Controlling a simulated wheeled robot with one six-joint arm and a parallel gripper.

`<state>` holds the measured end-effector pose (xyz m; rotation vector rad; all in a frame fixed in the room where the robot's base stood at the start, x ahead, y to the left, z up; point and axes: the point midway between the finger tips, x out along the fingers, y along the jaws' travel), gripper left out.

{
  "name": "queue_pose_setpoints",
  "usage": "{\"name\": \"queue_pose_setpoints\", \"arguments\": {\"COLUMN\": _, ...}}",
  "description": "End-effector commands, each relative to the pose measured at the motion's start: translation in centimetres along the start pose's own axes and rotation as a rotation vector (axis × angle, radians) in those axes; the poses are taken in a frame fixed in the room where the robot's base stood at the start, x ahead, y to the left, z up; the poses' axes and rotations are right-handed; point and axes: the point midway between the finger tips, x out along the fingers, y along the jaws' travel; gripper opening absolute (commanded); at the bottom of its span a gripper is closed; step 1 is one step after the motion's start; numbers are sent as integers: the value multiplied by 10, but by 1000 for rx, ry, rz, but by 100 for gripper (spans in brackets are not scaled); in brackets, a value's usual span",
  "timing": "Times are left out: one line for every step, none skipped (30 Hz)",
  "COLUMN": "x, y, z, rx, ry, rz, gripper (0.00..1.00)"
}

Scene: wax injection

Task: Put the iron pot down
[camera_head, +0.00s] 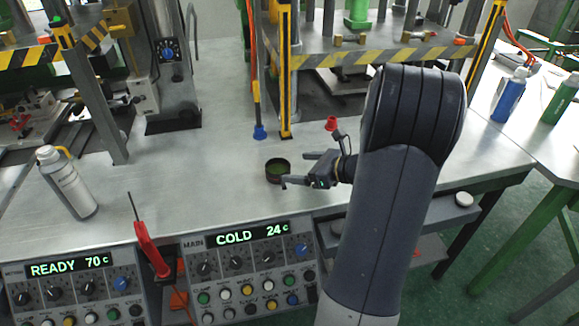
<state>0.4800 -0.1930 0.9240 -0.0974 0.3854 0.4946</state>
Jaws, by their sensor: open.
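A small round dark pot (277,177) with green inside stands upright on the grey metal table (215,165), near its front edge. My gripper (293,169) comes from the right on my dark grey arm. Its two fingers are apart and point left toward the pot. The far fingertip is just right of the pot's rim and the near fingertip lies at its lower right. I cannot tell whether either finger touches the pot.
Control panels (252,265) line the front edge, reading COLD 24 and READY 70. A blue nozzle (260,132) hangs behind the pot. Press frames stand at the back. The table left of the pot is clear.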

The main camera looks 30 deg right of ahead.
Motion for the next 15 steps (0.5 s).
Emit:
{"name": "queue_pose_setpoints", "arguments": {"x": -12, "y": -1, "z": 0, "rx": 0, "ry": -1, "rz": -6, "gripper": 85}}
{"name": "queue_pose_setpoints", "arguments": {"x": -19, "y": -1, "z": 0, "rx": -1, "ry": -1, "rz": -6, "gripper": 85}}
{"name": "queue_pose_setpoints", "arguments": {"x": -27, "y": -1, "z": 0, "rx": 0, "ry": -1, "rz": -5, "gripper": 85}}
{"name": "queue_pose_setpoints", "arguments": {"x": -32, "y": -1, "z": 0, "rx": 0, "ry": -1, "rz": -5, "gripper": 85}}
{"name": "queue_pose_setpoints", "arguments": {"x": -37, "y": -1, "z": 0, "rx": 0, "ry": 0, "rz": -5, "gripper": 85}}
{"name": "queue_pose_setpoints", "arguments": {"x": -44, "y": -1, "z": 0, "rx": 0, "ry": -1, "rz": -4, "gripper": 85}}
{"name": "queue_pose_setpoints", "arguments": {"x": -48, "y": -1, "z": 0, "rx": 0, "ry": 0, "rz": -4, "gripper": 85}}
{"name": "queue_pose_setpoints", "arguments": {"x": -52, "y": -1, "z": 0, "rx": -1, "ry": 0, "rz": -3, "gripper": 85}}
{"name": "queue_pose_setpoints", "arguments": {"x": -56, "y": -1, "z": 0, "rx": -1, "ry": -1, "rz": -2, "gripper": 85}}
{"name": "queue_pose_setpoints", "arguments": {"x": -59, "y": -1, "z": 0, "rx": 0, "ry": -1, "rz": -2, "gripper": 85}}
{"name": "queue_pose_setpoints", "arguments": {"x": -61, "y": -1, "z": 0, "rx": 0, "ry": -1, "rz": -2, "gripper": 85}}
{"name": "queue_pose_setpoints", "arguments": {"x": -64, "y": 0, "z": 0, "rx": 0, "ry": 0, "rz": -1, "gripper": 85}}
{"name": "queue_pose_setpoints", "arguments": {"x": -65, "y": 0, "z": 0, "rx": 0, "ry": 0, "rz": 0, "gripper": 85}}
{"name": "queue_pose_setpoints", "arguments": {"x": -66, "y": 0, "z": 0, "rx": 0, "ry": 0, "rz": 0, "gripper": 85}}
{"name": "queue_pose_setpoints", "arguments": {"x": -67, "y": 0, "z": 0, "rx": 0, "ry": 0, "rz": 1, "gripper": 85}}
